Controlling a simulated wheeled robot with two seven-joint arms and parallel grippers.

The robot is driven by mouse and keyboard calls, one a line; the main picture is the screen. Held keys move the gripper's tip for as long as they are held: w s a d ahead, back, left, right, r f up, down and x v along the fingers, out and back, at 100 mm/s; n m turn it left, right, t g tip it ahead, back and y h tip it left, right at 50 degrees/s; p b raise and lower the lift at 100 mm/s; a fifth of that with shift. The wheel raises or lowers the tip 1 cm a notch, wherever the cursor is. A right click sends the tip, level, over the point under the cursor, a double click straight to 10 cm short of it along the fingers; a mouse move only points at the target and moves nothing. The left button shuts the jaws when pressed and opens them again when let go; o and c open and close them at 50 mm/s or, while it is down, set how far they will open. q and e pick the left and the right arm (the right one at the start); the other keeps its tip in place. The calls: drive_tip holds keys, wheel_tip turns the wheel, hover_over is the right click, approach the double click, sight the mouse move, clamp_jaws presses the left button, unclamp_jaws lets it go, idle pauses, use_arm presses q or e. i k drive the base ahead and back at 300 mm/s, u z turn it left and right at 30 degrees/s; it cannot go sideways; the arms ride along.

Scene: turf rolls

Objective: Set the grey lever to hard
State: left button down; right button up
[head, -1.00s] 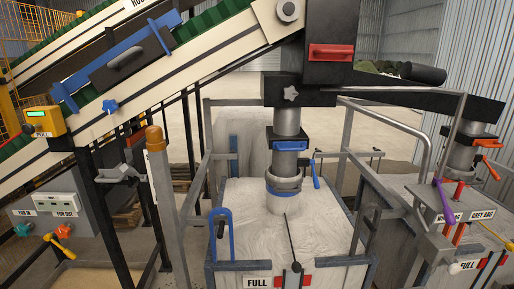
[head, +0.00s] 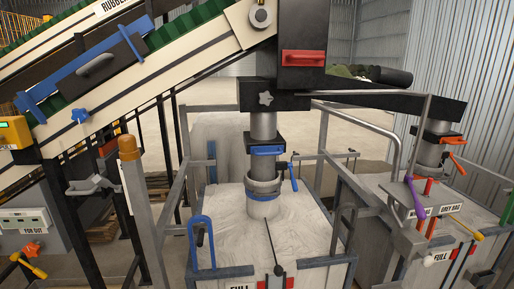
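No lever marked "hard" can be read in the head view, so I cannot tell for sure which part is the grey lever. A grey bracket-like part (head: 92,187) sits on the black conveyor leg at the left. A grey handle (head: 97,65) lies along the dark cover on the conveyor's side. A thin dark rod with a ball end (head: 272,250) stands at the front of the middle bag frame. Neither of my grippers is in view.
A sloping conveyor (head: 150,75) crosses the upper left. A full white bag (head: 235,225) stands under the middle spout (head: 263,150), inside grey rails. An orange-capped post (head: 128,150) stands at the left. A grey bag station (head: 430,210) with coloured levers is at the right.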

sight(97, 179)
drive_tip(key=z, duration=1.4)
drive_tip(key=k, duration=0.75)
drive_tip(key=u, duration=1.1)
drive_tip(key=i, duration=0.5)
drive_tip(key=z, duration=0.05)
